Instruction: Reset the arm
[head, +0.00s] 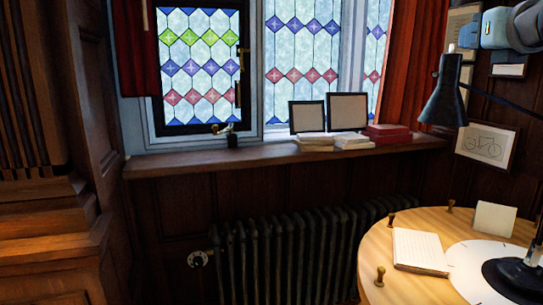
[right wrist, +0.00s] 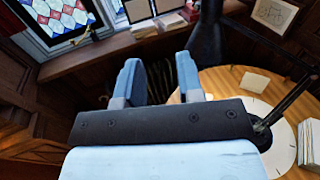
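My right gripper (right wrist: 157,68) shows in the right wrist view with its two blue fingers spread apart and nothing held between them. In the head view my right gripper (head: 480,32) is raised at the top right corner, by the wall and near the lamp's shade. It touches nothing that I can make out. My left arm and left gripper are not in view.
A dark desk lamp (head: 446,92) stands on a round wooden table (head: 375,240) with a notepad (head: 420,250), a card (head: 495,218) and small wooden pegs. Frames, books and a red box (head: 388,132) sit on the windowsill (head: 200,160). A radiator (head: 300,250) is below.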

